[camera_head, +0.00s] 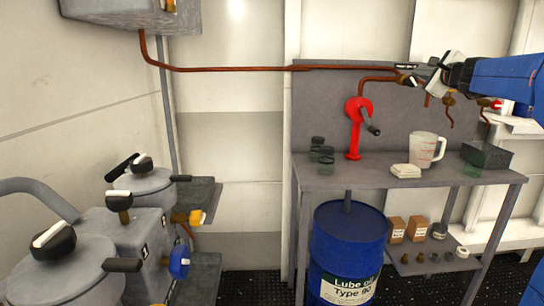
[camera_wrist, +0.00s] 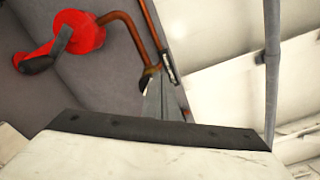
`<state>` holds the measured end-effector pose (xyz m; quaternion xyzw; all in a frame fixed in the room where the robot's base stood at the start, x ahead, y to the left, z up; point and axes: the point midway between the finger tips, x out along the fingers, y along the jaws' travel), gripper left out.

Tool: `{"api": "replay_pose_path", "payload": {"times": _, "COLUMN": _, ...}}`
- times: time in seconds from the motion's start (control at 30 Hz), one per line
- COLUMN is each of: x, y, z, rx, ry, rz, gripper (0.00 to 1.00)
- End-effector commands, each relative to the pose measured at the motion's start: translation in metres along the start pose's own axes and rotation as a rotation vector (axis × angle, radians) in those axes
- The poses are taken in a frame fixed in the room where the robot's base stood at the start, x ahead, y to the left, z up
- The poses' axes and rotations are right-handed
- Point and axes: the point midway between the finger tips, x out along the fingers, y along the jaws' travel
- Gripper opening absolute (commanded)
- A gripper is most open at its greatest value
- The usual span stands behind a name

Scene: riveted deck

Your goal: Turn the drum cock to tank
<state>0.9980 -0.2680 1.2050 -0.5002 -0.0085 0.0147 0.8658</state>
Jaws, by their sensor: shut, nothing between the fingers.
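The oil drum (camera_head: 345,250) is blue, marked "Lube oil Type 90", and stands under the bench. A red hand pump (camera_head: 355,125) with a dark crank stands on the bench top; it shows at the upper left in the wrist view (camera_wrist: 78,35). A copper pipe leads from it to a small brass cock (camera_head: 404,80) below a dark label plate, probably the drum cock. My gripper (camera_head: 422,84) is shut and empty, close to the right of this cock. In the wrist view its fingers (camera_wrist: 166,98) partly cover the fitting; contact and handle position cannot be told.
More cocks (camera_head: 449,99) hang at the right, one red-handled (camera_head: 490,103). A measuring jug (camera_head: 425,150), a white cloth (camera_head: 406,171) and jars (camera_head: 321,153) stand on the bench (camera_head: 400,183). Tanks with several black, yellow and blue handles (camera_head: 125,235) fill the left.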

Motion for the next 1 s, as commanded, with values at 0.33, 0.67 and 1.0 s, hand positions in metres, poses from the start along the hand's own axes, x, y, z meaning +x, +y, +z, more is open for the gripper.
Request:
{"api": "replay_pose_path", "payload": {"times": 0.33, "x": -0.015, "y": 0.0, "z": 0.0, "rx": 0.0, "ry": 0.0, "rz": 0.0, "gripper": 0.0}}
{"api": "replay_pose_path", "payload": {"times": 0.67, "x": -0.02, "y": 0.018, "z": -0.003, "rx": 0.003, "ry": -0.001, "rz": 0.002, "gripper": 0.0}}
{"api": "replay_pose_path", "payload": {"times": 1.0, "x": -0.014, "y": 0.034, "z": -0.006, "rx": 0.001, "ry": -0.001, "rz": 0.001, "gripper": 0.0}}
